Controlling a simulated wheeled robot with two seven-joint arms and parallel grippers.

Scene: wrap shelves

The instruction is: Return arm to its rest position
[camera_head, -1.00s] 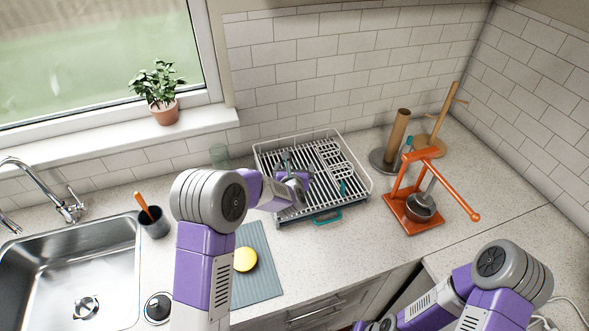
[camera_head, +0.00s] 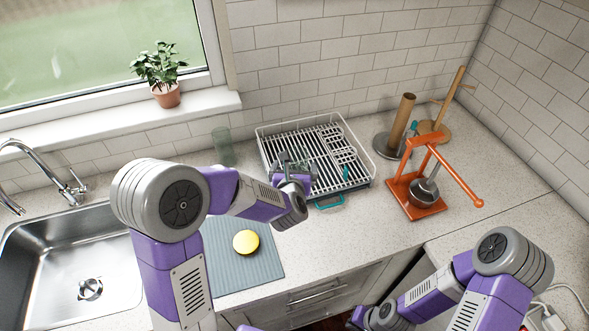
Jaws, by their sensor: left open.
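My left arm comes in from the lower left. Its gripper (camera_head: 289,166) is over the front part of the white dish rack (camera_head: 362,165), with its fingers pointing away towards the back wall. The jaws are open and I see nothing held, though the fingers blend with the rack bars. My right arm (camera_head: 455,288) is folded low at the bottom right. Its jaws do not show at the bottom edge.
A yellow round thing (camera_head: 246,242) lies on a grey mat (camera_head: 250,275) under my left arm. A glass (camera_head: 222,147), an orange press (camera_head: 415,192), a roll holder (camera_head: 402,122) and a sink (camera_head: 75,260) stand around.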

